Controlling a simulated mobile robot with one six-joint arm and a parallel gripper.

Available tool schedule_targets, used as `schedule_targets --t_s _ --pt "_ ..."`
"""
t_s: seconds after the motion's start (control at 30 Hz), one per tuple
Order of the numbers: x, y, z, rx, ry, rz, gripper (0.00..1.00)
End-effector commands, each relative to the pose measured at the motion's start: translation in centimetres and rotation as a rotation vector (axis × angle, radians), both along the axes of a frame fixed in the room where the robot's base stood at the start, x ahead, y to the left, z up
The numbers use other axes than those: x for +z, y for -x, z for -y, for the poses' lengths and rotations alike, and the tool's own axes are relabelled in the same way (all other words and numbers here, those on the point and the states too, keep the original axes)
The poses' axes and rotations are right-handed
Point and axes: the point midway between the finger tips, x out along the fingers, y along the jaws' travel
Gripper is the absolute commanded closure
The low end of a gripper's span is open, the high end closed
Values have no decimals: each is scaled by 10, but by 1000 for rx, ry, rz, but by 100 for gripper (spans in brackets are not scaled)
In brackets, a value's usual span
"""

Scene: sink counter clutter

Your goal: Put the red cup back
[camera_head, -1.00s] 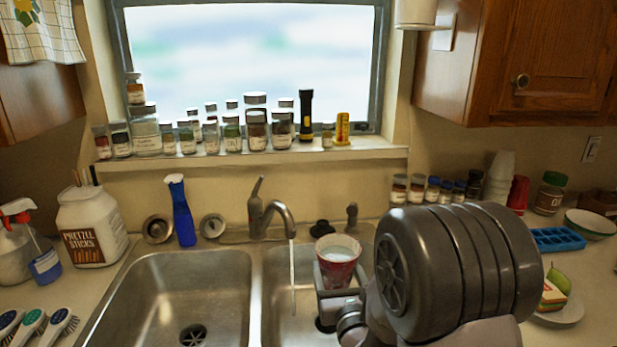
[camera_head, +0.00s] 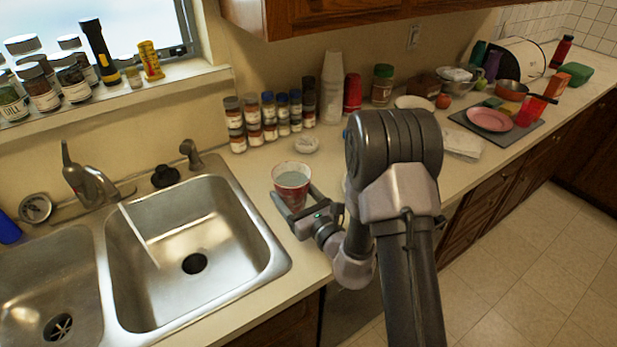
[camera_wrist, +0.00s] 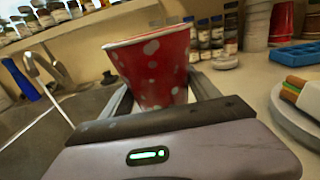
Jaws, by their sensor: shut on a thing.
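The red cup (camera_head: 292,188) has white spots and a pale rim, and it holds pale liquid. My gripper (camera_head: 296,205) is shut on it, with a finger on either side. The cup is upright in the head view, over or on the counter just right of the sink; I cannot tell whether its base touches the counter. In the wrist view the cup (camera_wrist: 155,68) stands between the fingers, and its lower part is hidden by my gripper. Another red cup or stack (camera_head: 352,93) stands at the back beside a tall white cup stack (camera_head: 332,88).
The sink (camera_head: 190,250) lies left, with water running from the faucet (camera_head: 88,188). Several spice jars (camera_head: 268,118) and a small white round item (camera_head: 307,145) stand behind the cup. Farther right are a white plate (camera_head: 414,103) and a pink plate (camera_head: 489,119) on a dark mat.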

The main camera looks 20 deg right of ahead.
Motion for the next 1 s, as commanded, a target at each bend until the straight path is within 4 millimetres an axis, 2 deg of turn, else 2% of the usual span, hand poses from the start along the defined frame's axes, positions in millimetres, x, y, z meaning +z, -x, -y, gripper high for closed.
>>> schedule_targets --t_s 0.2,0.3,0.37,0.47,0.63,0.97,1.0 --pt "-10 -76 15 -2 2 4 67" --pt "-13 -102 19 -2 2 2 67" --pt "-13 -112 21 -2 1 0 67" --pt "-18 -119 22 -2 0 -1 67" --pt "-50 -119 23 -3 -1 -3 67" --pt "-51 -118 22 -3 -1 -1 67" --pt "-51 -118 22 -3 -1 -1 26"
